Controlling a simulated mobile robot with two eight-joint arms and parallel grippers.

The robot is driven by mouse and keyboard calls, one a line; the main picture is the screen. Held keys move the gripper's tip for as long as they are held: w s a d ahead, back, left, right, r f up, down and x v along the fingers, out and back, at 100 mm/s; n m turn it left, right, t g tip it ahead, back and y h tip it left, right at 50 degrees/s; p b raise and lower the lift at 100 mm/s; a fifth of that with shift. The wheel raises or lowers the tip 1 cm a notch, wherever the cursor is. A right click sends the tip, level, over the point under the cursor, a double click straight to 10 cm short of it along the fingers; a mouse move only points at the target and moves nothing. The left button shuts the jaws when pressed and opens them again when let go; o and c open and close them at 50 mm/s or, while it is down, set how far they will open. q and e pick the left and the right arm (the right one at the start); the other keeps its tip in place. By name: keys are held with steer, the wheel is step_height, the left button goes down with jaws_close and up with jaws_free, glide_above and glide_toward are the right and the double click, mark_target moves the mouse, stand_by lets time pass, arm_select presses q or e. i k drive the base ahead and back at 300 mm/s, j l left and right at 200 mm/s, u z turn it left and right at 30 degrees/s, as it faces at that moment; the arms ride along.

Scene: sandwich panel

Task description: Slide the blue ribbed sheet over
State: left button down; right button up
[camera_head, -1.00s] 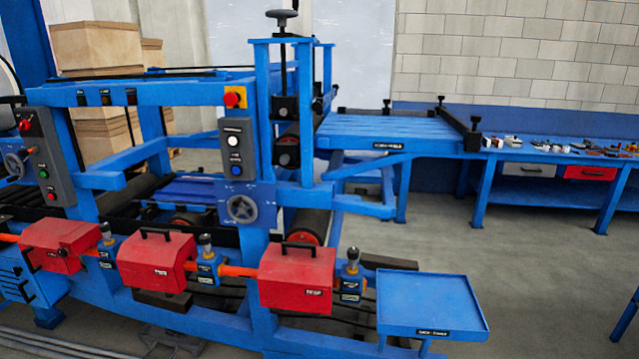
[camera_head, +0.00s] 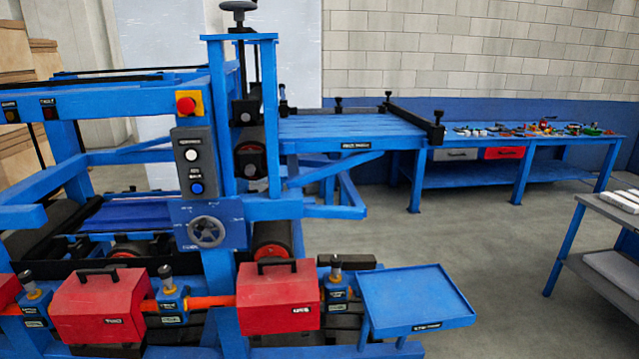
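A blue ribbed sheet (camera_head: 345,128) appears to lie flat on the outfeed table to the right of the roller frame, though I cannot tell sheet from table top with certainty. Another blue ribbed surface (camera_head: 140,214) shows low inside the machine, left of the control post, partly hidden by the frame. Neither of my grippers is in view.
The blue machine frame (camera_head: 120,100) with red boxes (camera_head: 278,297) fills the left. A blue tray (camera_head: 415,296) juts out at front right. A workbench (camera_head: 470,175) with small parts stands along the back wall. A grey shelf rack (camera_head: 612,212) is at right. Open floor lies between.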

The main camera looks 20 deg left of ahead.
mark_target(124, 214)
steer(key=j+z, duration=0.25)
steer(key=j, duration=0.3)
steer(key=k+j+z, duration=0.25)
steer(key=j, duration=0.25)
steer(key=k+j+z, duration=0.1)
steer(key=j, duration=0.75)
steer(key=k+j+z, duration=0.15)
steer(key=j, duration=0.3)
steer(key=k+j, duration=0.1)
steer(key=j, duration=0.3)
steer(key=k+j+z, duration=0.15)
steer(key=j, duration=0.3)
